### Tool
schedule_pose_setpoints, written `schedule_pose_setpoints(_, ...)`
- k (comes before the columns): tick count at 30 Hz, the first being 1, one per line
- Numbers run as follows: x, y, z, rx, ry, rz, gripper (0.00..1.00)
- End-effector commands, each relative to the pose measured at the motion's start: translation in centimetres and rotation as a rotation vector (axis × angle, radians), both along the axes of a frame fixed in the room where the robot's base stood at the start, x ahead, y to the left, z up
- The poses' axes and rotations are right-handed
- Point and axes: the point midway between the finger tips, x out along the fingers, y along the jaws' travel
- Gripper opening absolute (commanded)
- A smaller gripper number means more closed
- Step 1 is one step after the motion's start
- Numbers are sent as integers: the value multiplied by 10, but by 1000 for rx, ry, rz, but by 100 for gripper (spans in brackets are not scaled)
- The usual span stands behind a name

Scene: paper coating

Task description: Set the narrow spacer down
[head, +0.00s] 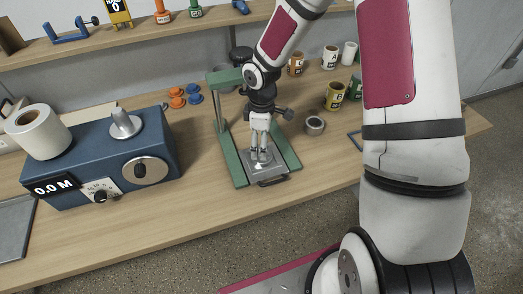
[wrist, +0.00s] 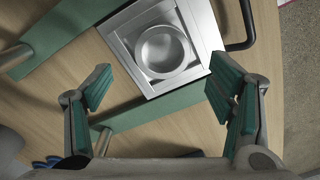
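A pale silver round piece (wrist: 163,48), which looks like the narrow spacer, lies flat on a square metal plate (wrist: 124,38) in the wrist view. The plate sits between the green rails of a press-like frame (head: 238,160), with a dark handle at its front. My gripper (wrist: 160,90) is open, its green-padded fingers wide apart and empty. In the head view my gripper (head: 261,155) points down over the plate, and its fingers partly hide the round piece. In the wrist view the piece lies beyond the fingertips, apart from both.
A blue machine (head: 70,165) with a white roll and a metal spindle stands at the left. A grey ring (head: 315,125) lies right of the frame, near several labelled rolls (head: 334,96). Orange and blue knobs lie behind. The front strip of the table (head: 165,215) is clear.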

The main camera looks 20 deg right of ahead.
Motion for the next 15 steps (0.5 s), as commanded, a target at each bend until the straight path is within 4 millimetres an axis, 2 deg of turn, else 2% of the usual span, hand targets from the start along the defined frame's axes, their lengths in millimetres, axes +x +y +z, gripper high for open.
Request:
schedule_pose_setpoints(1, 1, -1, 13, -1, -5, -4, 75)
schedule_pose_setpoints(6, 1, -1, 45, -1, -3, -3, 75)
schedule_pose_setpoints(15, 0, -1, 76, -5, -4, -7, 75)
